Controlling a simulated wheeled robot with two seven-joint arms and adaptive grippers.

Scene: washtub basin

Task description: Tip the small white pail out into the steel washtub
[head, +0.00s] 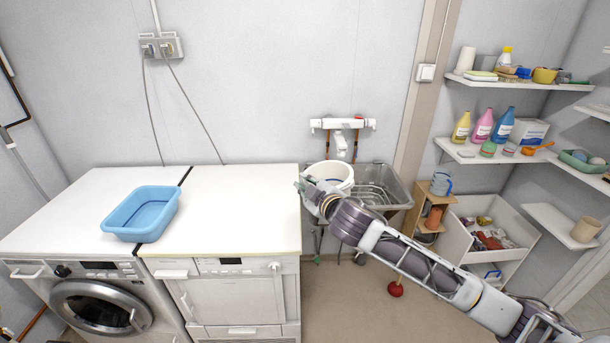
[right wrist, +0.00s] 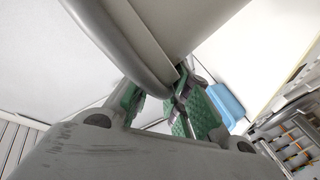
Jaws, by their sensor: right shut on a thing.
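The small white pail (head: 342,172) is at the left end of the steel washtub (head: 405,200), by the counter's right edge. Its mouth faces up and it looks roughly upright; I cannot tell its contents. My right gripper (head: 306,188) is shut on the pail's near left side. In the right wrist view the pail (right wrist: 205,22) fills the top, with its edge between the green finger pads of the gripper (right wrist: 165,105). The washtub's left part is hidden behind the pail and my arm. My left gripper is not in view.
A blue basin (head: 143,213) sits on the white worktop (head: 235,205) left of the washtub. A wall tap (head: 342,124) is above the washtub. Shelves with bottles (head: 483,124) and a wooden rack (head: 428,225) stand at the right.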

